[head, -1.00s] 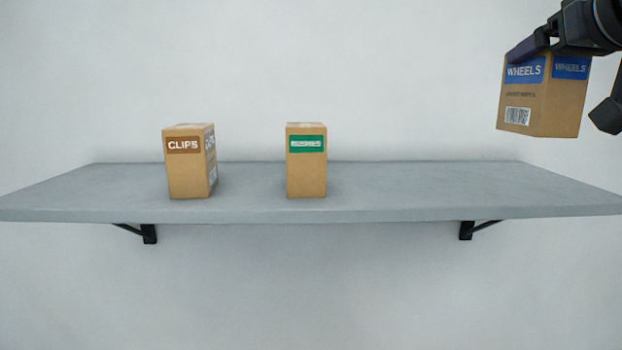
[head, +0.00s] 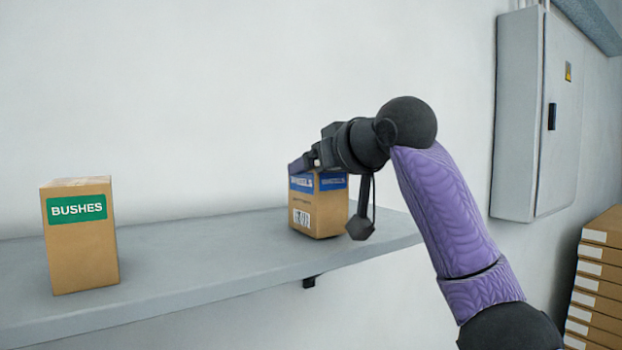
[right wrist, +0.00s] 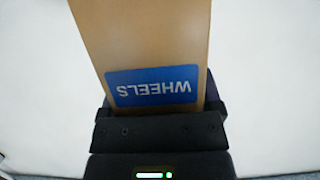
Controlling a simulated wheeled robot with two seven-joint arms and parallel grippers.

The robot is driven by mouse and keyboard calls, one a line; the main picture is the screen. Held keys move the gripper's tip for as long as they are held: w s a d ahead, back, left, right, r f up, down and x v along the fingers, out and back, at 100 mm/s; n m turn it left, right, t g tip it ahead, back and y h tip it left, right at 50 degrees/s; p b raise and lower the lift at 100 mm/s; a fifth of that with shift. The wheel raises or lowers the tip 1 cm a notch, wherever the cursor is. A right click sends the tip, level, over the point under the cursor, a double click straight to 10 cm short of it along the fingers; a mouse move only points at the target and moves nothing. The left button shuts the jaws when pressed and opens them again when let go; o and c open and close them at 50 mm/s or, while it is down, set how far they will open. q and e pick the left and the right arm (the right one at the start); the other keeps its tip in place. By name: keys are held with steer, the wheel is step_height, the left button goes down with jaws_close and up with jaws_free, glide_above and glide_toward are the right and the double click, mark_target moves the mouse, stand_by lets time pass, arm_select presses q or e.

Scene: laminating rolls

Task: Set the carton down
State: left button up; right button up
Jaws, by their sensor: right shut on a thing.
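The WHEELS carton (head: 320,212), brown with blue labels and a barcode, is upright at the right end of the grey shelf (head: 215,262). Its base is at shelf level in the picture; I cannot tell whether it touches. My right gripper (head: 306,165) is shut on the carton's top part, with the arm coming in from the right. In the right wrist view the carton (right wrist: 145,40) sits between the jaws, its WHEELS label upside down. My left gripper is not in view.
The BUSHES carton (head: 82,240), with a green label, stands on the shelf at the left. Bare shelf lies between the two cartons. A grey wall cabinet (head: 518,120) and a stack of flat cartons (head: 600,280) are at the right.

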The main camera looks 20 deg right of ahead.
steer(key=shift+s+f, duration=0.15)
steer(key=shift+s, duration=0.15)
steer(key=shift+w+f, duration=0.1)
steer(key=shift+f, duration=0.05)
steer(key=o, duration=1.3)
steer(key=shift+o, duration=0.2)
steer(key=b+v, duration=0.4)
steer(key=v, duration=0.8)
